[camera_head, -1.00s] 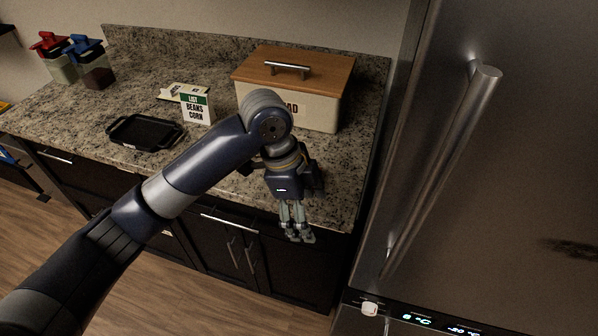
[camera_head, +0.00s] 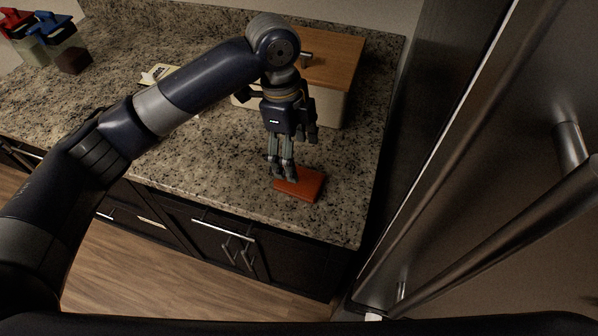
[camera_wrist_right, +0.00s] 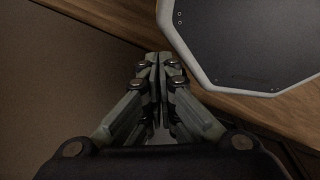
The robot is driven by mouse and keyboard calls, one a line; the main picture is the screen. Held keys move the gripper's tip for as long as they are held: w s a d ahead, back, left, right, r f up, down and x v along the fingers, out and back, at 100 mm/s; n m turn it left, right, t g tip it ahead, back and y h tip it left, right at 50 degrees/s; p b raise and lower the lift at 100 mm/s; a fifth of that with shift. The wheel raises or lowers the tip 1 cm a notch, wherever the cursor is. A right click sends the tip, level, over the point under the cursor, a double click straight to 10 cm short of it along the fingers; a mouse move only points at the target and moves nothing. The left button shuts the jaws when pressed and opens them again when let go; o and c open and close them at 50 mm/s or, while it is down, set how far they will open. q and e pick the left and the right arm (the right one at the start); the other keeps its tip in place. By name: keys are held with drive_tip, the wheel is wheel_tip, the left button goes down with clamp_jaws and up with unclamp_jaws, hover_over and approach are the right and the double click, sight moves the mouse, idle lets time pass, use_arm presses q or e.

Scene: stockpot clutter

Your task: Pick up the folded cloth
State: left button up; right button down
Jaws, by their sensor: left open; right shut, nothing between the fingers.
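The folded cloth (camera_head: 301,186) looks like a flat orange-red rectangle lying on the granite counter near its front edge, in the head view. My left gripper (camera_head: 284,176) points down at the cloth's left end, and its fingers cover part of that end. It is open; whether the fingertips touch the cloth I cannot tell. My right gripper (camera_wrist_right: 157,62) shows only in the right wrist view, shut and empty, with floor beneath it and no cloth there.
A bread box (camera_head: 335,62) with a wooden lid stands behind my left gripper. Red- and blue-lidded containers (camera_head: 62,45) stand at the far left. The steel fridge (camera_head: 500,190) with its long handle bounds the right. The counter (camera_head: 215,150) left of the cloth is clear.

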sight(300, 177)
use_arm(q)
drive_tip(key=shift+s+d+f, duration=0.1)
drive_tip(key=shift+s+f, duration=0.1)
drive_tip(key=shift+f, duration=0.25)
drive_tip(key=shift+s+d+f, duration=0.1)
drive_tip(key=shift+s+f, duration=0.1)
drive_tip(key=shift+f, duration=0.55)
drive_tip(key=shift+f+p, duration=0.4)
drive_tip(key=shift+p, duration=0.05)
wheel_tip(300, 177, down, 4)
drive_tip(key=shift+s+f+p, duration=0.1)
drive_tip(key=shift+s+p, duration=0.05)
drive_tip(key=shift+p, duration=0.45)
drive_tip(key=shift+f, duration=0.1)
drive_tip(key=shift+d, duration=0.1)
drive_tip(key=shift+c, duration=0.4)
drive_tip(key=c, duration=1.1)
use_arm(e)
drive_tip(key=s+r, duration=0.2)
drive_tip(key=shift+s+d+r, duration=0.1)
drive_tip(key=shift+s+d, duration=0.15)
drive_tip(key=shift+s, duration=0.05)
